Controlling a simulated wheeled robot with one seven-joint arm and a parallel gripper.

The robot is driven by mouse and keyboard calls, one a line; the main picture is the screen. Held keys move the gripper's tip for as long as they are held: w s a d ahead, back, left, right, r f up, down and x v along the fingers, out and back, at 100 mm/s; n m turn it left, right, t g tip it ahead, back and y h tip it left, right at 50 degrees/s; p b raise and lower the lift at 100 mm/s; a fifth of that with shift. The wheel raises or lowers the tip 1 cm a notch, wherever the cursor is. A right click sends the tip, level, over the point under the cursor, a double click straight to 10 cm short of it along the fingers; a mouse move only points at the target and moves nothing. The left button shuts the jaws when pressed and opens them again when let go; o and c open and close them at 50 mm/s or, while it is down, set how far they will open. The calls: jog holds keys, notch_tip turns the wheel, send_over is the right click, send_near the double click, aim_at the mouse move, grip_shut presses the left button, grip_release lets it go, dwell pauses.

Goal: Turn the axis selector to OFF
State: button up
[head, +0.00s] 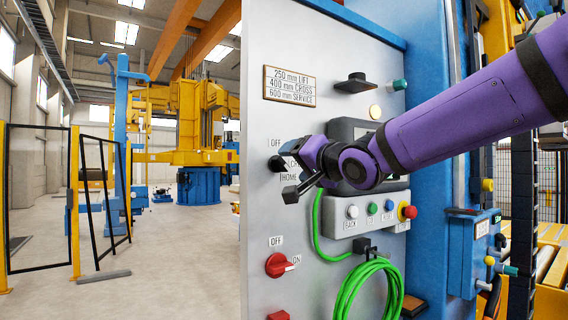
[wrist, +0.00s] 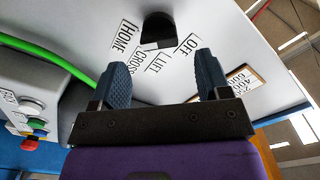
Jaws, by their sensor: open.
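The axis selector is a black knob (head: 276,163) on the grey panel, under an OFF label (head: 275,142) and beside a HOME label. In the wrist view the knob (wrist: 157,30) stands ahead of the fingers, with HOME, CROSS, LIFT and OFF (wrist: 187,46) labels fanned around it. Which label it points to is not clear. My gripper (head: 292,178) is in front of the panel by the knob and hides part of the labels. In the wrist view my gripper (wrist: 163,72) is open, its fingers apart and empty, with the knob beyond the gap between the tips.
A red OFF/ON switch (head: 278,265) is below the selector. A button box (head: 366,218) and a coiled green cable (head: 366,290) are to the right. A black handle (head: 356,83) juts out above. A plate (head: 289,86) lists lift, cross and service values.

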aim_at(284, 161)
jog(key=shift+x, duration=2.75)
jog(key=c, duration=0.9)
